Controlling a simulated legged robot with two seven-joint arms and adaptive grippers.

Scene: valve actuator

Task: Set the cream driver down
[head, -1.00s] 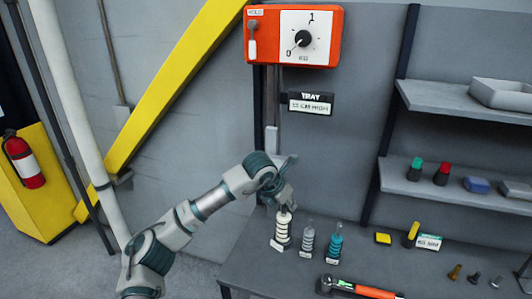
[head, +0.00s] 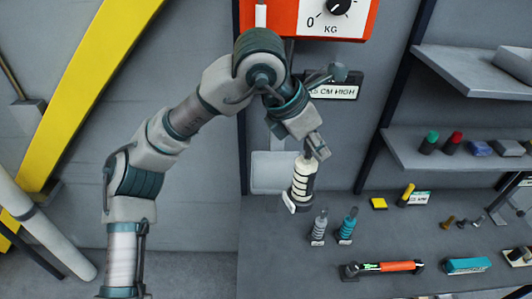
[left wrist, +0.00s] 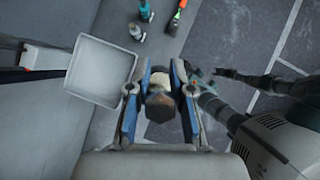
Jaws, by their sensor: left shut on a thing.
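The cream driver (head: 302,183) is a stubby upright tool with pale ribs and dark rings. My left gripper (head: 315,150) is shut on its top and holds it nearly upright, with a white tag at its foot. Whether its foot touches anything is hard to tell. In the left wrist view the driver (left wrist: 160,88) sits between the two fingers, seen from above, its lower part hidden. A grey driver (head: 319,228) and a teal driver (head: 347,226) stand on the bench to its right.
A pale square tray (head: 268,184) is behind and left of the driver, below the orange scale box (head: 340,18). The bench (head: 290,262) also holds an orange-handled ratchet (head: 385,267), a yellow block (head: 378,203) and a teal block (head: 467,265). Shelves are at right.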

